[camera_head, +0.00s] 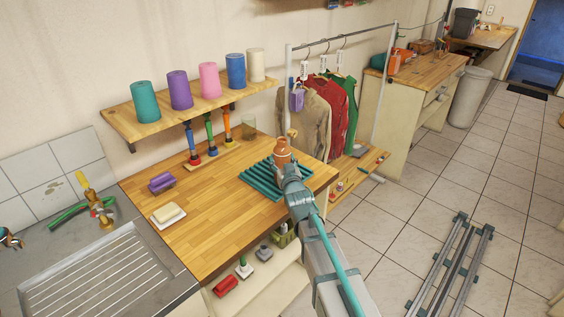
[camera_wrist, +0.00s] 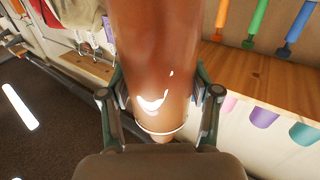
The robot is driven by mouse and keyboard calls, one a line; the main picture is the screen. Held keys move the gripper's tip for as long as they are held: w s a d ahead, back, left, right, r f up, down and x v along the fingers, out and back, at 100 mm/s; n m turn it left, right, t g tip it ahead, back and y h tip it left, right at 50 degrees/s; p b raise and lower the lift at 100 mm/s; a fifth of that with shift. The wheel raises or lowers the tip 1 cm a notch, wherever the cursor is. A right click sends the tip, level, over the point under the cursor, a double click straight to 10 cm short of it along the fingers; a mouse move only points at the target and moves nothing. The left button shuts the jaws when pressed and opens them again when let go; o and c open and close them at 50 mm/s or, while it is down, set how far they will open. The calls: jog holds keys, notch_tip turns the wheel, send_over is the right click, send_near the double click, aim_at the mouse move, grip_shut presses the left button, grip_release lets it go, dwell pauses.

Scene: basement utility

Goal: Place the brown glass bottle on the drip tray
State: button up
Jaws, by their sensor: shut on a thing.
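The brown glass bottle (camera_head: 282,152) is held upright by my gripper (camera_head: 287,167) over the far right part of the drip tray. In the wrist view the bottle (camera_wrist: 158,50) fills the middle, with the two fingers of my gripper (camera_wrist: 160,100) on either side of it. My gripper is shut on the bottle. The drip tray (camera_head: 262,184) is teal and ribbed and lies on the wooden counter. My arm and gripper hide its right part and the bottle's base. I cannot tell whether the bottle touches the tray.
The wooden counter (camera_head: 215,215) is mostly clear left of the tray. A soap block (camera_head: 168,214), purple item (camera_head: 161,182) and upright coloured-handled brushes (camera_head: 210,137) stand there, with a glass jar (camera_head: 249,125) behind. A shelf (camera_head: 190,105) with coloured cylinders overhangs the back.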

jog(key=o, duration=1.4)
jog(key=shift+r, duration=0.1)
jog(key=b+v, duration=0.2)
jog(key=v, duration=0.8)
jog(key=shift+o, duration=0.3)
jog(key=shift+v, duration=1)
